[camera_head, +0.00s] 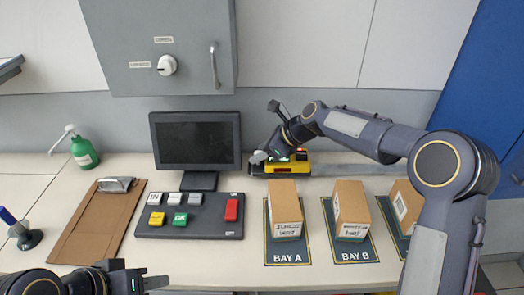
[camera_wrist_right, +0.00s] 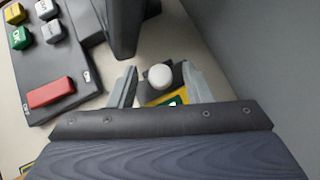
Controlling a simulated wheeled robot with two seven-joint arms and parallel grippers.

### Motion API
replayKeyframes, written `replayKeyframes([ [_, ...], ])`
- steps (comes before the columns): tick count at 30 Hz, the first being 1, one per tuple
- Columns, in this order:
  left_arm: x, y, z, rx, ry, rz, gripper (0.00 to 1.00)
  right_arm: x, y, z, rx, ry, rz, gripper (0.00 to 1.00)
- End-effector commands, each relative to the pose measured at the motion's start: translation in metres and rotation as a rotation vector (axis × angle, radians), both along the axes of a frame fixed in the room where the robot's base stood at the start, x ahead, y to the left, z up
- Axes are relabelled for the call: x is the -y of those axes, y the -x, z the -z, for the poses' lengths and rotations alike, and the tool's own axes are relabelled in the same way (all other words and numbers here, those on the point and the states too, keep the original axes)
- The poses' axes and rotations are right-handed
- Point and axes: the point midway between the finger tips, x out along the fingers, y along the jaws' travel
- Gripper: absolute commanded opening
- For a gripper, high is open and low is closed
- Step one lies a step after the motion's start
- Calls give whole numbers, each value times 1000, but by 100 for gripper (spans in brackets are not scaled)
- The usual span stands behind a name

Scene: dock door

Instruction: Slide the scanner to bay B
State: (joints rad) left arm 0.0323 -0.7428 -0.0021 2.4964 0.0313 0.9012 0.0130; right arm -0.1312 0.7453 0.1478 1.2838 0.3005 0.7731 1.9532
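The yellow and black scanner (camera_head: 290,167) sits at the left part of a grey rail (camera_head: 345,170) along the back of the counter, behind the bay A box. My right gripper (camera_head: 262,156) is at the scanner's left end. In the right wrist view, its two fingers (camera_wrist_right: 159,84) stand apart on either side of a white round knob (camera_wrist_right: 160,76), with gaps visible. Part of the scanner's yellow body (camera_wrist_right: 172,97) shows below the knob. The bay B mat (camera_head: 352,256) lies right of the bay A mat (camera_head: 287,257). My left gripper (camera_head: 150,282) is low at the left, its opening unclear.
Boxes stand on bay A (camera_head: 284,205), bay B (camera_head: 350,207) and a third mat further right (camera_head: 405,203). A monitor (camera_head: 196,142) and button panel (camera_head: 190,217) are left of the scanner. A clipboard (camera_head: 95,225) and green bottle (camera_head: 84,152) are further left.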

Motion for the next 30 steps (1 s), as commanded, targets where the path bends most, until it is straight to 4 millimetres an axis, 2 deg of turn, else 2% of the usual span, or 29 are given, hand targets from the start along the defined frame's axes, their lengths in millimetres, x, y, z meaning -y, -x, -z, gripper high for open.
replayKeyframes([
  [1, 0, 0, 0, 0, 0, 0, 36, 0, 0, 0, 0, 0, 0, 39],
  [10, 0, 0, 0, 0, 0, 0, 36, 1, 0, 0, 0, 0, 0, 0],
  [17, 0, 0, 0, 0, 0, 0, 36, 2, 0, 0, 0, 1, 1, 0],
  [20, 0, 0, -2, 0, 0, 0, 36, 10, -1, -1, 1, 1, 3, 0],
  [23, 0, 0, -6, 0, 0, 0, 36, 25, -1, -2, 0, 2, 5, 0],
  [30, 0, 0, -19, 0, 0, 0, 36, 82, 0, -3, -2, 2, 7, 0],
])
